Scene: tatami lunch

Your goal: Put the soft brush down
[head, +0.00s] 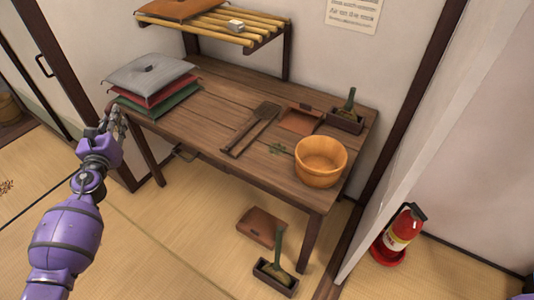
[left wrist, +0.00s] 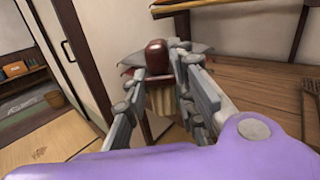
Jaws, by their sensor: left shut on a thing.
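My left gripper (head: 115,120) is at the left end of the wooden table (head: 185,118), beside the stacked cushions. In the left wrist view its fingers are shut on the soft brush (left wrist: 157,56), which has a rounded dark red top and pale bristles pointing down. The brush is held between the fingers, with the cushions behind it. In the head view the brush cannot be made out behind the fingers. My right gripper is not in view.
Grey, red and green cushions (head: 152,74) are stacked at the table's left. A wooden tub (head: 321,162), dark flat tools (head: 252,130) and a planter-like box (head: 345,122) stand to the right. A slatted shelf (head: 212,24) hangs above. The table's front left is clear.

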